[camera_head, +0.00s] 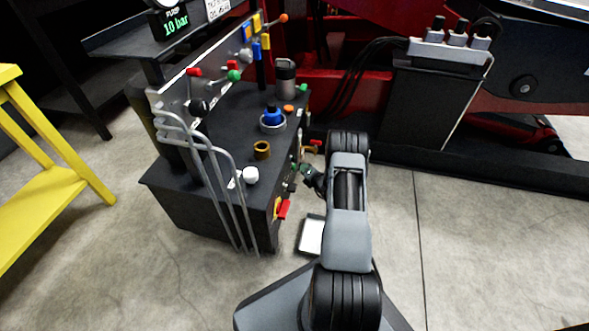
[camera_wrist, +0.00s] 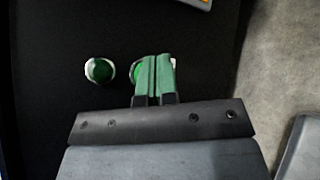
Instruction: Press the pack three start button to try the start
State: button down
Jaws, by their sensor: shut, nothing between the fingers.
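Two round green buttons with pale metal rims sit on a black panel in the wrist view. One green button (camera_wrist: 100,70) is in full view on the left. The other green button (camera_wrist: 136,70) is mostly hidden behind my gripper (camera_wrist: 154,62). My gripper is shut and empty, its green fingers side by side in front of that second button. I cannot tell whether the fingertips touch it. No label shows which button is pack three's. In the head view, my gripper (camera_head: 306,170) is at the right side of the black cabinet (camera_head: 215,205).
A red and black machine (camera_head: 430,110) is behind. A yellow stand (camera_head: 50,185) is on the left. Floor to the right is clear.

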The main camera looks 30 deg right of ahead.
jog(key=shift+w+a, duration=0.1)
dwell(0.3)
jog(key=shift+w+a, duration=0.2)
jog(key=shift+w+a, duration=0.3)
jog(key=shift+a, duration=0.05)
dwell(1.1)
jog(key=shift+d, duration=0.1)
jog(key=shift+s+d, duration=0.55)
jog(key=shift+s, duration=0.05)
jog(key=shift+s+d, duration=0.1)
jog(key=shift+s+d, duration=1.65)
jog(key=shift+d, duration=0.05)
